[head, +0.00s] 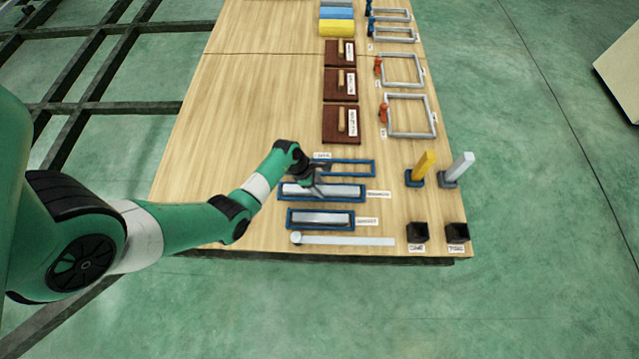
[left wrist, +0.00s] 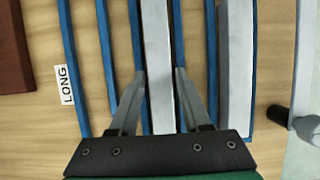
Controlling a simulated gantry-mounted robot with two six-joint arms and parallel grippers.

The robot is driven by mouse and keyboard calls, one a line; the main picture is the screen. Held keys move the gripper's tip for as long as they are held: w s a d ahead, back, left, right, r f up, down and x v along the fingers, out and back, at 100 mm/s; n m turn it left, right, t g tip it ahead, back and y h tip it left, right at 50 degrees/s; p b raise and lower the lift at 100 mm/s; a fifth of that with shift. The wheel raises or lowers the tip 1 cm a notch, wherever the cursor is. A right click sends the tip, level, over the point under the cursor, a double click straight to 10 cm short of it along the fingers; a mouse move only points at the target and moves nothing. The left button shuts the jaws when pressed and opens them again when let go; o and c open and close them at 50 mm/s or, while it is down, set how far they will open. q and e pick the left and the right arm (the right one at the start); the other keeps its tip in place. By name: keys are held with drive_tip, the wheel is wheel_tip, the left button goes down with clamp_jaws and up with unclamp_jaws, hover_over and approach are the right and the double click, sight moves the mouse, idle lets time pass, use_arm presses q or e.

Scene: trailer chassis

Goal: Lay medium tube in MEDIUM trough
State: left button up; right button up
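The medium tube (head: 340,190) is a silver bar lying lengthwise in the blue-walled MEDIUM trough (head: 365,190). In the left wrist view the tube (left wrist: 158,50) runs between the trough's two blue walls. My left gripper (head: 316,188) is low over this trough, toward its middle. Its two fingers (left wrist: 160,75) are spread, one on each side of the tube, with narrow gaps seeming to show beside it. Whether the tube rests fully on the trough floor cannot be told.
The LONG trough (head: 374,169) behind is empty. The short trough (head: 290,219) in front holds a silver tube (head: 320,218). A pale long bar (head: 350,241) lies near the table's front edge. Dark square bins (head: 417,232) and upright blocks (head: 425,163) stand at right. The table's left side is clear.

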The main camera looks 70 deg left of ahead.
use_arm(q)
drive_tip(key=shift+o, duration=1.2)
drive_tip(key=p+v, duration=0.9)
drive_tip(key=v, duration=0.3)
drive_tip(key=shift+r, duration=0.15)
